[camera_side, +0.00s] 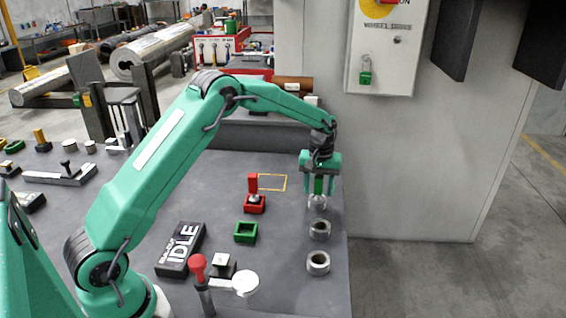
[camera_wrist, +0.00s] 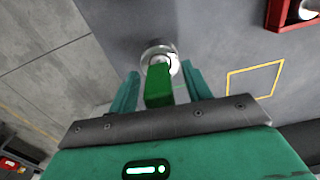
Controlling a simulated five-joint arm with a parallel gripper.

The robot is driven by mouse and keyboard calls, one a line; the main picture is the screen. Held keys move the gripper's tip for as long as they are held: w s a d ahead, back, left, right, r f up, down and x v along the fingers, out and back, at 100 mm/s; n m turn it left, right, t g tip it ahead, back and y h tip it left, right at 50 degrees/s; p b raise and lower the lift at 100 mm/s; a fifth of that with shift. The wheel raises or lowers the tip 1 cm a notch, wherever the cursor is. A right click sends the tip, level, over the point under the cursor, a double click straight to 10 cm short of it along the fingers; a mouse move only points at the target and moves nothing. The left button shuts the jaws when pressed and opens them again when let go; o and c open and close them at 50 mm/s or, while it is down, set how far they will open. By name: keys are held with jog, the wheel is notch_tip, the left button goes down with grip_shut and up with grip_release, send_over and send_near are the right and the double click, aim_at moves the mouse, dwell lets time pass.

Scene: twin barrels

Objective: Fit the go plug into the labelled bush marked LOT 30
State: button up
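The go plug, with a green block handle (camera_side: 319,185), stands upright at the far bush (camera_side: 317,203) in the side view. In the wrist view the green handle (camera_wrist: 159,85) covers part of the metal bush (camera_wrist: 156,44); how deep the plug sits is hidden. My gripper (camera_side: 319,193) is around the handle, its two fingers apart with a gap on each side of the handle; it also shows in the wrist view (camera_wrist: 162,80). Two more bushes stand nearer the camera, a middle one (camera_side: 320,230) and a near one (camera_side: 318,264). I cannot read any lot label.
A red plug (camera_side: 253,183) stands in a red holder (camera_side: 255,207), left of the bushes. An empty green holder (camera_side: 245,233) lies nearer. A yellow outlined rectangle (camera_side: 287,183) is bare. A black IDLE sign (camera_side: 181,249) and a red-knobbed lever (camera_side: 197,261) stand near my base.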

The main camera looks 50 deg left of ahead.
notch_tip(320, 180, up, 7)
jog(key=shift+r, duration=0.4)
dwell(0.4)
dwell(0.5)
jog(key=shift+s+d+r, duration=0.1)
jog(key=shift+s+r, duration=0.15)
jog(key=shift+r, duration=0.2)
jog(key=s+d+r+m+t, duration=0.3)
jog(key=s+r+m, duration=0.1)
jog(key=s+r, duration=1)
jog(key=s+d+f+m+t, duration=0.1)
jog(key=s+m, duration=0.1)
jog(key=s, duration=0.8)
jog(key=s+d+f+m+t, duration=0.1)
jog(key=s+m, duration=0.1)
jog(key=s, duration=0.8)
jog(key=shift+d+f+t, duration=0.15)
jog(key=shift+f+t, duration=0.15)
jog(key=shift+f, duration=0.1)
